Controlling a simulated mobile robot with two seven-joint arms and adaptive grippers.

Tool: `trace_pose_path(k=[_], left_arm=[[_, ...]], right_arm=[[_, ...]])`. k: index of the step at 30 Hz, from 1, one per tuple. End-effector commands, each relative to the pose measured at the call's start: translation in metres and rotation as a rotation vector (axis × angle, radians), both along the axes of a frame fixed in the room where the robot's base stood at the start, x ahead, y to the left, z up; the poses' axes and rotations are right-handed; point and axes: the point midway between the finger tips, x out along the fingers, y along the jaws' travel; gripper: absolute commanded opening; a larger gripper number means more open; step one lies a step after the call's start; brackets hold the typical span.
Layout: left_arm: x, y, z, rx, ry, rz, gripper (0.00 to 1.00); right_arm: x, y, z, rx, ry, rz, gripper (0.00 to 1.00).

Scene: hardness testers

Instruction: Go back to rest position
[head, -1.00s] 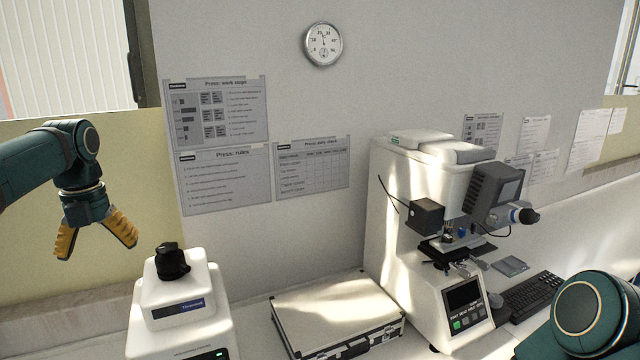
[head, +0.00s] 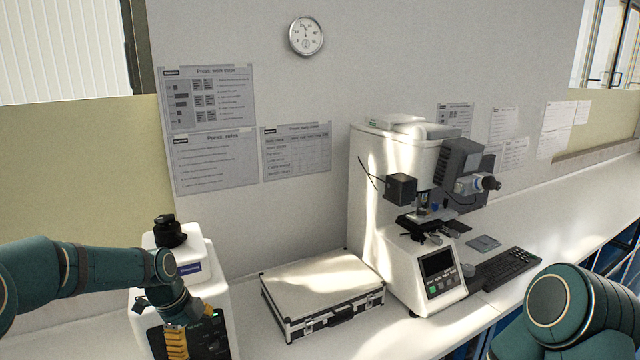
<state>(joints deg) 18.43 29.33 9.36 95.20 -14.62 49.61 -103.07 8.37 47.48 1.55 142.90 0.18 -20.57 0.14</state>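My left arm comes in from the left and bends down at the lower left of the head view. My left gripper (head: 190,335), with yellow fingers, is in front of the white press machine (head: 198,253) with a black knob on top. One finger runs down to the bottom edge of the picture and only a bit of the other shows, so its opening cannot be judged. I see nothing held. My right arm (head: 570,312) shows as a dark green rounded link at the lower right; its gripper is out of view.
A silver case (head: 320,285) lies shut on the white bench (head: 245,315), right of the press. A white hardness tester (head: 375,200) with a screen and a keyboard (head: 505,268) stand further right. Posters (head: 210,165) and a clock (head: 306,37) hang on the wall behind.

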Motion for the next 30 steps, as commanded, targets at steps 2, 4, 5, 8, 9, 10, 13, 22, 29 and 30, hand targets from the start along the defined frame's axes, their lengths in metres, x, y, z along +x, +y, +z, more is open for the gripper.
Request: trace_pose_path(k=[2,4,5,8,9,10,13,22,29,30], left_arm=[[-0.011,-0.033,-0.053,-0.058,0.042,0.162,0.86],[-0.022,-0.057,-0.089,-0.106,0.077,0.321,0.86],[-0.027,-0.067,-0.103,-0.125,0.093,0.389,0.86],[-0.051,-0.099,-0.150,-0.186,0.158,0.626,0.86],[-0.062,-0.111,-0.167,-0.208,0.185,0.721,0.86],[-0.071,-0.119,-0.179,-0.223,0.207,0.793,0.86],[-0.104,-0.143,-0.217,-0.266,0.281,1.039,0.86],[-0.196,-0.179,-0.283,-0.330,0.443,1.665,0.86],[-0.217,-0.181,-0.291,-0.345,0.470,1.828,0.86],[-0.218,-0.181,-0.291,-0.346,0.470,1.833,0.86]], right_arm=[[0.000,0.000,-0.013,-0.001,0.001,0.000,0.47],[0.000,0.001,-0.020,-0.002,0.002,0.000,0.47],[0.000,0.001,-0.024,-0.003,0.002,0.000,0.47],[-0.001,0.001,-0.034,-0.004,0.004,0.001,0.47],[-0.001,0.001,-0.038,-0.003,0.004,0.001,0.47],[-0.001,0.001,-0.041,-0.004,0.005,0.001,0.47],[-0.002,0.002,-0.051,-0.005,0.007,0.001,0.47],[-0.003,0.002,-0.074,-0.008,0.009,0.002,0.47],[-0.003,0.003,-0.078,-0.009,0.010,0.002,0.47],[-0.003,0.003,-0.078,-0.009,0.010,0.002,0.47]])
